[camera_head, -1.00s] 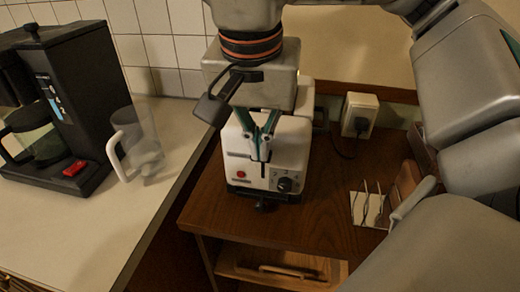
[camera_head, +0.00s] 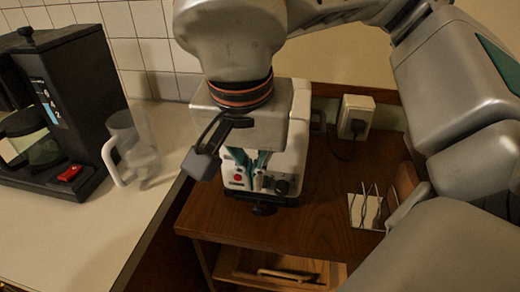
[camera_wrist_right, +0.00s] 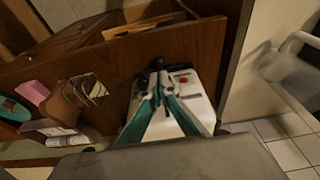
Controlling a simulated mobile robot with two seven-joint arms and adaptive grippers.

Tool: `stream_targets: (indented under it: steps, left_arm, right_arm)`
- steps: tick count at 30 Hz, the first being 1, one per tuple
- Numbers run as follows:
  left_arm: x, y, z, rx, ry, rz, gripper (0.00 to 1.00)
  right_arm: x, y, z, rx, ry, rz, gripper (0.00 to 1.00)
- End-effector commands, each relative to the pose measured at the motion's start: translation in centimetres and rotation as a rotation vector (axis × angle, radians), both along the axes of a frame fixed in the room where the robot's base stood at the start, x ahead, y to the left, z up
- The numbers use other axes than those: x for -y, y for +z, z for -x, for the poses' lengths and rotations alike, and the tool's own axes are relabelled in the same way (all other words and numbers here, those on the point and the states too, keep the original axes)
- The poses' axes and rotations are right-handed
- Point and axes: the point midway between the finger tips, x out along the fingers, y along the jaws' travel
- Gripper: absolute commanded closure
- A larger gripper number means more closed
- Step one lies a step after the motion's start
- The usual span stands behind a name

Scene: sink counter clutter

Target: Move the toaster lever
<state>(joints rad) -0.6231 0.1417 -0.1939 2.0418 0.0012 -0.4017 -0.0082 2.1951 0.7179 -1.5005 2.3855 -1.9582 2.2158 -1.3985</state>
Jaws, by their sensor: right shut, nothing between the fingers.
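The white toaster (camera_head: 298,132) stands on the brown wooden cabinet, with a red button and a dark knob (camera_head: 282,187) on its front. A dark tab (camera_head: 263,209), which looks like the lever, sticks out low at the front. It also shows in the right wrist view (camera_wrist_right: 157,63). My right gripper (camera_head: 258,184) points down at the toaster's front, its green-sided fingers shut and empty, just above the tab. In the right wrist view the fingertips (camera_wrist_right: 157,90) are close to the tab; I cannot tell whether they touch. My left gripper is not in view.
A black coffee maker (camera_head: 75,95) and a clear jug with a white handle (camera_head: 140,155) stand on the pale counter at left. A wall socket (camera_head: 356,117) is behind. A holder with thin utensils (camera_head: 365,208) stands right of the toaster. An open compartment is below.

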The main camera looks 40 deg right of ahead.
Motion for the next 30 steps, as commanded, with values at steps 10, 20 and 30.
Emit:
stream_targets:
  steps: [10,20,30]
  left_arm:
    - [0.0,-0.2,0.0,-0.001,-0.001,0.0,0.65]
    - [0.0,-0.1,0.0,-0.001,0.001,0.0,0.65]
    - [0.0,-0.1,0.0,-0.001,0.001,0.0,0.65]
  right_arm:
    - [-0.3,1.2,0.1,0.002,0.0,-0.001,1.0]
    - [-1.4,7.5,1.1,0.003,-0.002,-0.002,1.0]
    - [-2.1,11.3,1.8,0.0,-0.001,-0.001,1.0]
